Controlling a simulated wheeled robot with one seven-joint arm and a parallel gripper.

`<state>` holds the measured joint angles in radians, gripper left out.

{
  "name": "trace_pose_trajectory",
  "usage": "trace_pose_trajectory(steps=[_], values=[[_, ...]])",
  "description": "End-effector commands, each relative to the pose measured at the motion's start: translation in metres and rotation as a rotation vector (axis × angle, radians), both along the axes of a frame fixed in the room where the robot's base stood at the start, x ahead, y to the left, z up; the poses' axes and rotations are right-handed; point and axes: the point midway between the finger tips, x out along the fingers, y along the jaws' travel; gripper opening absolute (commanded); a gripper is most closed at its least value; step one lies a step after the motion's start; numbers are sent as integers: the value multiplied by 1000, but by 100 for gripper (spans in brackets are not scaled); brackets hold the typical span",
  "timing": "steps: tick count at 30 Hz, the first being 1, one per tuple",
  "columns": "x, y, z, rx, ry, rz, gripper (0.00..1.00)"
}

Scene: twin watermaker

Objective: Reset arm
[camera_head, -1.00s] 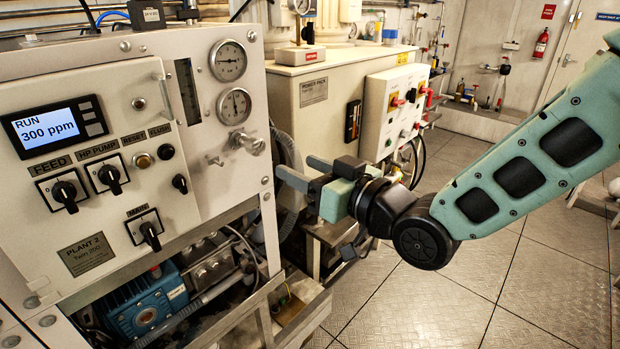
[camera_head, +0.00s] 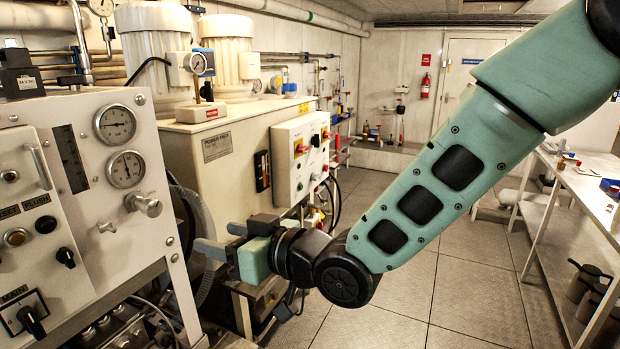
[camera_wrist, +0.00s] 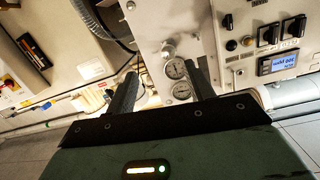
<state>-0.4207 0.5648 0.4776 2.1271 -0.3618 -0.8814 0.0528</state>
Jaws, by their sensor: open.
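My gripper (camera_head: 217,242) is open and empty in the head view. It points left toward the right edge of the white watermaker panel (camera_head: 85,240), at about the height of its lower knobs. My green arm (camera_head: 420,205) reaches in from the upper right. In the wrist view my gripper's two fingers (camera_wrist: 163,95) stand apart with nothing between them. Beyond them, tilted, are the panel's two gauges (camera_wrist: 177,80), several black knobs and the display (camera_wrist: 283,63), which reads 300 ppm.
A power pack cabinet (camera_head: 225,160) with a switch box (camera_head: 298,160) stands behind my gripper. White pump motors (camera_head: 153,50) rise at the back. A white table (camera_head: 590,200) stands at the right. The tiled floor (camera_head: 440,290) in the middle is clear.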

Motion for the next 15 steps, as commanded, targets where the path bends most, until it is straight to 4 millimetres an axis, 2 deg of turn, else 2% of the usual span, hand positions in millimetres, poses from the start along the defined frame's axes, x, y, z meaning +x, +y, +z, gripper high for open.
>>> trace_pose_trajectory(steps=[5,8,11,15], values=[[-17,-59,-26,-329,121,-84,53],[-36,-105,-43,-518,221,-137,53],[-64,-155,-55,-693,339,-188,53],[-114,-224,-65,-905,523,-244,53]])
